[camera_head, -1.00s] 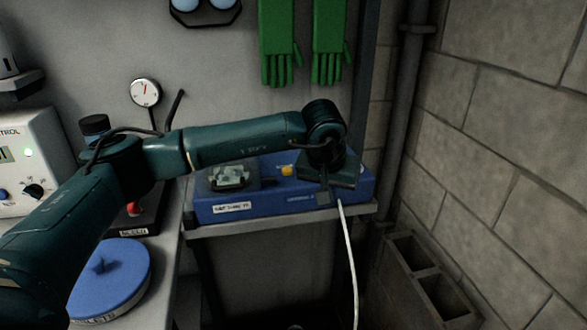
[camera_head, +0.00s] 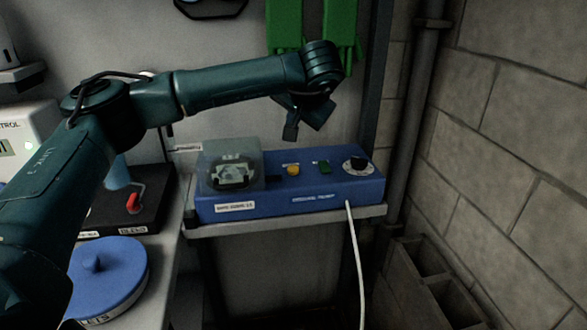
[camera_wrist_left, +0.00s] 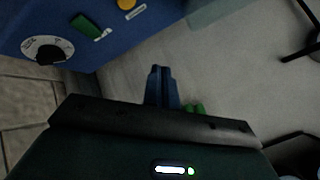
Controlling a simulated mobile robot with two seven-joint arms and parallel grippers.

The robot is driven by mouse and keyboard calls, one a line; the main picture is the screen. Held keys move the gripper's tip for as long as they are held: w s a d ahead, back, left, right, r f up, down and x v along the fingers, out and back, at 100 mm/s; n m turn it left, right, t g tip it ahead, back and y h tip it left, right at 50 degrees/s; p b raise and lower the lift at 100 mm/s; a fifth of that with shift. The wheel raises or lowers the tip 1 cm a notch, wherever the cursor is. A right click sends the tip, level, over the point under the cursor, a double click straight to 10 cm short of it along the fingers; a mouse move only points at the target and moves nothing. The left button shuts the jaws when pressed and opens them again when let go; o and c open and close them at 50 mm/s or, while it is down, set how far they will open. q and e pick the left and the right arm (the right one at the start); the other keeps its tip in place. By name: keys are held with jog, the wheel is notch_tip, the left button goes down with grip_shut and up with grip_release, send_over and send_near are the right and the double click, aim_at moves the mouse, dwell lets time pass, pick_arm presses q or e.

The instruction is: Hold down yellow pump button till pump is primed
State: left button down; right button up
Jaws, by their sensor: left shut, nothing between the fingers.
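The yellow pump button (camera_head: 293,170) sits on top of the blue pump box (camera_head: 300,205), between a clear-covered pump head (camera_head: 231,172) and a green switch (camera_head: 325,167). My left gripper (camera_head: 290,132) hangs above and behind the button, clear of it. It is shut and empty. In the left wrist view the shut fingers (camera_wrist_left: 160,75) point towards the grey wall, and the button (camera_wrist_left: 126,4) is at the top edge, apart from them. I cannot tell from these frames whether the pump is primed. My right gripper is not in view.
A dial (camera_head: 357,164) is on the box's right end. A white hose (camera_head: 355,240) hangs from its front. Green gloves (camera_head: 285,25) hang on the wall above. A block wall (camera_head: 510,150) closes off the right. A blue lid (camera_head: 110,270) lies at lower left.

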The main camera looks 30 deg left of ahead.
aim_at(294, 171)
pick_arm(q)
notch_tip(294, 171, down, 4)
jog(key=b, duration=0.3)
jog(key=shift+r, duration=0.2)
notch_tip(294, 171, down, 3)
jog(key=b, duration=0.4)
jog(key=shift+f, duration=1.1)
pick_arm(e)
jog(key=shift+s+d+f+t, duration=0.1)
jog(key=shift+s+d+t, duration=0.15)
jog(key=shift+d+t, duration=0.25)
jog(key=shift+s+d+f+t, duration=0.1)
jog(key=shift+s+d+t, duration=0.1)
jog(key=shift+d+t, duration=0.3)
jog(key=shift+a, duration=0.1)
pick_arm(q)
jog(key=shift+f, duration=0.4)
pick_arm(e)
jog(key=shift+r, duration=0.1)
